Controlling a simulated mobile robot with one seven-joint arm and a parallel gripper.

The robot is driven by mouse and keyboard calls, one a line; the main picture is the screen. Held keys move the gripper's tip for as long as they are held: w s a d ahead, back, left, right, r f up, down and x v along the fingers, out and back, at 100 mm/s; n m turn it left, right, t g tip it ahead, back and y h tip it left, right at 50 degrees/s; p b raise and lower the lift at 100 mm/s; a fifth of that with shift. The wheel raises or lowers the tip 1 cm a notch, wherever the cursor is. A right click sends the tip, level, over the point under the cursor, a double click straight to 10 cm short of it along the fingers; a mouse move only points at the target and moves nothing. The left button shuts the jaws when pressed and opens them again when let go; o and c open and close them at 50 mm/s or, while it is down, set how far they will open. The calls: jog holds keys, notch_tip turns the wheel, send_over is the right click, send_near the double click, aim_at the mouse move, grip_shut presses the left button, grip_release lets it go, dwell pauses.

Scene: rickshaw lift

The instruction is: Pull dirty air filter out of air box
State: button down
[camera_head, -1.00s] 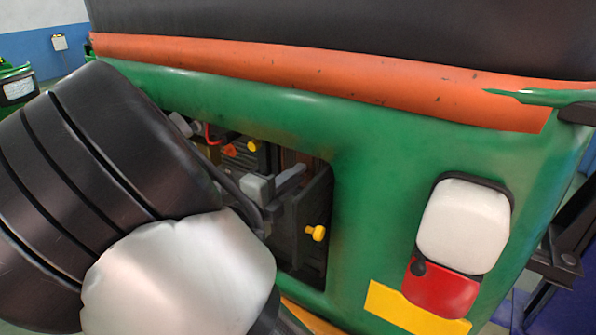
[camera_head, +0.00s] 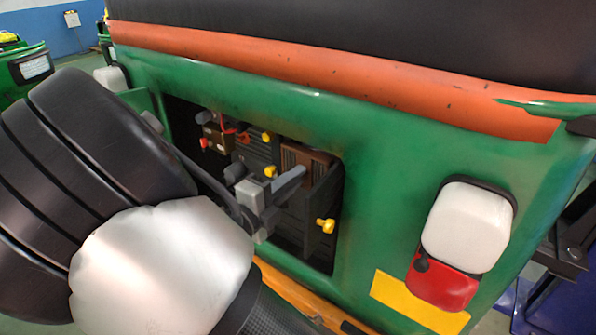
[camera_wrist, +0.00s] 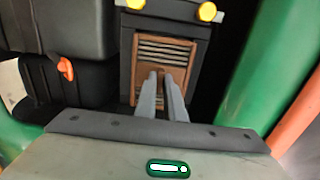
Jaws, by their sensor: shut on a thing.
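The dirty air filter (camera_wrist: 164,52) is a brown frame with pale pleats. In the wrist view it sits in the mouth of the dark air box (camera_wrist: 128,38), below two yellow knobs. The filter also shows in the head view (camera_head: 309,160), inside the green body's opening. My gripper (camera_wrist: 158,77) has its two grey fingers together at the lower middle of the filter, shut on it. In the head view my gripper (camera_head: 300,174) reaches into the opening from the left. The exact grip point is hidden by the fingers. I cannot tell how deep the filter sits.
The green body panel (camera_head: 390,160) borders the opening closely on the right. Yellow knobs (camera_head: 325,225) stand by the box. A dark part with an orange knob (camera_wrist: 66,68) is at left in the wrist view. A white and red lamp (camera_head: 466,225) is farther right.

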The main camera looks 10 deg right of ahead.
jog(key=shift+s+a, duration=0.3)
jog(key=shift+p+v, duration=1.55)
jog(key=shift+v, duration=0.9)
